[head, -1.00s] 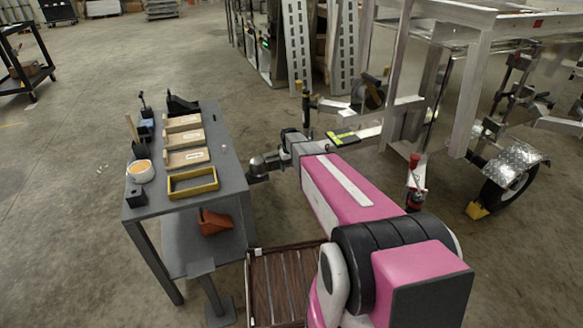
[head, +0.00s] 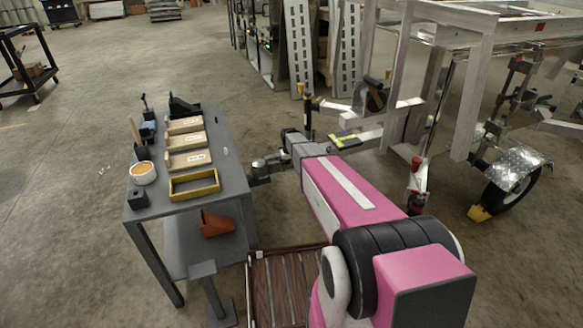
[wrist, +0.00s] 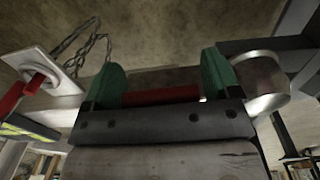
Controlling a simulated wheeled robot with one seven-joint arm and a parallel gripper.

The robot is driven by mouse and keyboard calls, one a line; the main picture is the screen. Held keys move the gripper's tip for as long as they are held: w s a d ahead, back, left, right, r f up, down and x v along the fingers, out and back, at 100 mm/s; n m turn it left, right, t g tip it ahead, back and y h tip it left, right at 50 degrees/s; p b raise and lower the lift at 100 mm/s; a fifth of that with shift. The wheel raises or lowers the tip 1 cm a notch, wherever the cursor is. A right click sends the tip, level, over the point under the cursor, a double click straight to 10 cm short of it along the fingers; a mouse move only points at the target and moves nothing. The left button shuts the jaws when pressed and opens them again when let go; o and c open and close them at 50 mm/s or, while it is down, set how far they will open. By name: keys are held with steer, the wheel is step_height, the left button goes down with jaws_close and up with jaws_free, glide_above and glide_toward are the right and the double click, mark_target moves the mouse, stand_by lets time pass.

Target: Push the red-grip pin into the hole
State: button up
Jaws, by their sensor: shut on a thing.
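In the wrist view my gripper (wrist: 162,88) has two green fingers closed on the red grip of the pin (wrist: 160,96), which lies crosswise between them. The pin's shaft and tip are hidden, and I cannot make out the hole. A bright metal cylinder (wrist: 262,80) is close beside the right finger. In the head view my own arm hides the gripper and the pin. My arm reaches toward the trailer tongue (head: 357,137), which carries a yellow-green label (head: 343,141).
In the wrist view a second red rod (wrist: 18,94) stands by a white plate (wrist: 38,68) with a looped cable (wrist: 84,48), left of the fingers. A grey workbench (head: 229,174) with trays stands left of my arm. The trailer wheel (head: 510,188) is at right.

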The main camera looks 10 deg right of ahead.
steer(key=shift+w+a, duration=0.2)
steer(key=shift+w, duration=0.65)
steer(key=shift+w+a, duration=0.15)
steer(key=shift+w, duration=0.65)
steer(key=o, duration=0.8)
steer(key=r, duration=1)
steer(key=shift+a+r, duration=0.25)
steer(key=shift+r, duration=0.15)
steer(key=s, duration=1.1)
steer(key=s+d+m, duration=0.1)
steer(key=s, duration=1.1)
steer(key=s+d+r+m, duration=0.1)
steer(key=s, duration=1)
steer(key=shift+s+r+y, duration=0.1)
steer(key=shift+s+y, duration=0.2)
steer(key=shift+s, duration=0.05)
